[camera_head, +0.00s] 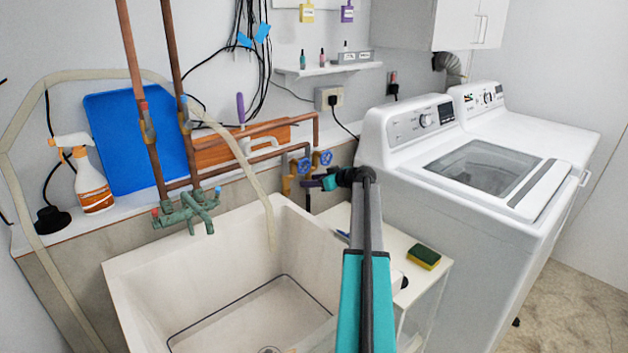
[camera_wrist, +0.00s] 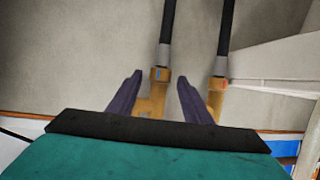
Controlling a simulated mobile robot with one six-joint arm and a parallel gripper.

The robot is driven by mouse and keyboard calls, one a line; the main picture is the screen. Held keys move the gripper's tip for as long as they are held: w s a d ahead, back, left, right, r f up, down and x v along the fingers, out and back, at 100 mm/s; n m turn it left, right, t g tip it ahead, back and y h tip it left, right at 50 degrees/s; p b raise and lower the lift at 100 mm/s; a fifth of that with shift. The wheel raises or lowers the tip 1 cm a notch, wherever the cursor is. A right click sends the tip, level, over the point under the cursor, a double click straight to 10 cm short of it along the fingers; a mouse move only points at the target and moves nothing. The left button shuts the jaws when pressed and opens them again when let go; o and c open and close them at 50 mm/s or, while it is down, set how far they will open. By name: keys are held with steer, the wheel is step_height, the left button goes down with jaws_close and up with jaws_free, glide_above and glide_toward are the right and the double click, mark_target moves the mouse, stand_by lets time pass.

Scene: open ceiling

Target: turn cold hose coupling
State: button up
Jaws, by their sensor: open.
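In the wrist view, a grey hose coupling (camera_wrist: 164,55) joins a black hose to a brass valve body with a blue mark (camera_wrist: 155,75). A second grey coupling (camera_wrist: 220,67) to its right sits on a brass body with a red mark (camera_wrist: 217,83). My gripper (camera_wrist: 159,77) is open. Its two dark purple fingers lie either side of the blue-marked brass body in this view, with visible gaps. The fingertips are near the lower end of the grey coupling. In the head view my gripper (camera_head: 314,184) is beside the blue-handled valves (camera_head: 325,158); the couplings are largely hidden there.
A utility sink (camera_head: 190,262) stands at left, with green-coated pipework (camera_head: 186,210) above it. A white washer (camera_head: 455,190) stands close to my arm's right. A small white side table (camera_head: 425,280) holds a sponge (camera_head: 424,257). The wall is close behind the valves.

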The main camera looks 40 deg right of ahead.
steer(key=shift+w+f, duration=0.1)
steer(key=shift+w, duration=0.1)
steer(key=c, duration=1.1)
steer(key=shift+o, duration=0.2)
steer(key=shift+a+f+m+h+b, duration=0.1)
steer(key=shift+a+m+h+b, duration=0.05)
steer(key=shift+m+h+b, duration=0.2)
steer(key=m+h, duration=0.1)
steer(key=m+h+b, duration=0.1)
steer(key=h, duration=0.1)
steer(key=m+h, duration=0.1)
steer(key=m, duration=0.1)
steer(key=shift+a+g+h, duration=0.25)
steer(key=shift+g+h, duration=0.1)
steer(key=shift+g, duration=0.05)
